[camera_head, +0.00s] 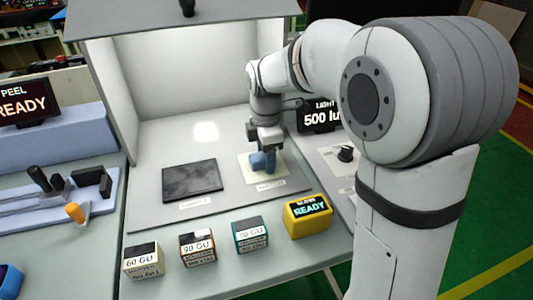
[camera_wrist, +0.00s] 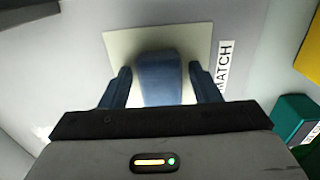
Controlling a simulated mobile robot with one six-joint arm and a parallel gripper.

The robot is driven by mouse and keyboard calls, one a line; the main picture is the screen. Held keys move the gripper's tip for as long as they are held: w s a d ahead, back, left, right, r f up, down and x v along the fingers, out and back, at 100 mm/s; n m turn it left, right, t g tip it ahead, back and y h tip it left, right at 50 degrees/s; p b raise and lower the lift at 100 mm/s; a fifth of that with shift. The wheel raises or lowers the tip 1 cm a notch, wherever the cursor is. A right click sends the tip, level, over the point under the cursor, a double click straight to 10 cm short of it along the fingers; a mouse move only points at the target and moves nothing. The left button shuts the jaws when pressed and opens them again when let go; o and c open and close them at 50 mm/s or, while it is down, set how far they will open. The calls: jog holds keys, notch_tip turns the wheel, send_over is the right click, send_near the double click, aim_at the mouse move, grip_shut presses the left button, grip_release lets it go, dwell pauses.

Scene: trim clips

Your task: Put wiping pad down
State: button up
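The blue wiping pad (camera_head: 259,162) is at a cream square sheet (camera_head: 279,176) in the light booth, directly under my gripper (camera_head: 266,147). In the wrist view the pad (camera_wrist: 160,80) is over the cream sheet (camera_wrist: 120,42), between the two fingers of my gripper (camera_wrist: 160,80). A narrow gap shows on each side of the pad, so the fingers look open around it. The pad seems to rest on the sheet; its underside is hidden.
A dark panel (camera_head: 192,180) lies left of the sheet. Several gloss blocks, including the 60 GU block (camera_head: 143,262), and a yellow READY device (camera_head: 308,215) line the front. A black knob (camera_head: 346,153) stands to the right.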

jog(key=shift+o, duration=0.4)
notch_tip(320, 180, up, 8)
jog(key=shift+w+a+f+p, duration=0.1)
jog(key=shift+a+p, duration=0.05)
jog(key=shift+p, duration=0.3)
